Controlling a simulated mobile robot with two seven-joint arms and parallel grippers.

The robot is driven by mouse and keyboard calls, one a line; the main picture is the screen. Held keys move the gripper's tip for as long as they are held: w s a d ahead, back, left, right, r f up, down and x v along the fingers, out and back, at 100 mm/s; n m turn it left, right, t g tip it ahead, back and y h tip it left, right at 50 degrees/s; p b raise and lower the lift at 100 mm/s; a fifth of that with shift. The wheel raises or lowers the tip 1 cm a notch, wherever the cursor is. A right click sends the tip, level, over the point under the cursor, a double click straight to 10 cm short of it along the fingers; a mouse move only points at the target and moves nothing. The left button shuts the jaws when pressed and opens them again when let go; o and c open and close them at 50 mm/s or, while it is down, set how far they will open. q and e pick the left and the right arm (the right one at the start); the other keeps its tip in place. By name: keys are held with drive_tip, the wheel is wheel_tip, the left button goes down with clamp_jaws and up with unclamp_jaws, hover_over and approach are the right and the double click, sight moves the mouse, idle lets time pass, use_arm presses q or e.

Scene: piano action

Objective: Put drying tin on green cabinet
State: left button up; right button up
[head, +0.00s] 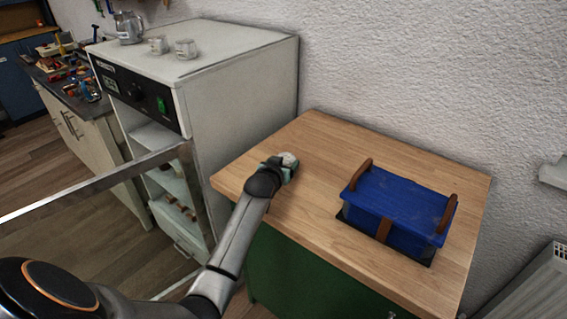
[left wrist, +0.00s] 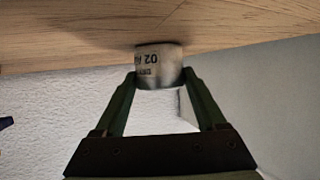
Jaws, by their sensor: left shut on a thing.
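The drying tin (head: 289,158) is a small pale round tin at the left part of the green cabinet's (head: 290,272) wooden top. It also shows in the left wrist view (left wrist: 160,68), with dark printed lettering on its side. My left gripper (head: 280,168) is shut on the tin, one finger on each side. In the left wrist view the tin's base appears to meet the wood, but I cannot tell if it fully rests there. My right gripper is not in view.
A blue box with brown handles (head: 398,208) stands on the cabinet top, right of the tin. A white drying oven (head: 240,95) stands left, its glass door (head: 95,185) open. Two pale tins (head: 185,48) and a metal jug (head: 128,27) stand on it. Bare wood surrounds the tin.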

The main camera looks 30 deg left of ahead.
use_arm(q)
drive_tip(key=shift+f, duration=0.1)
drive_tip(key=o, duration=1.4)
drive_tip(key=p+v, duration=0.1)
drive_tip(key=v, duration=1.1)
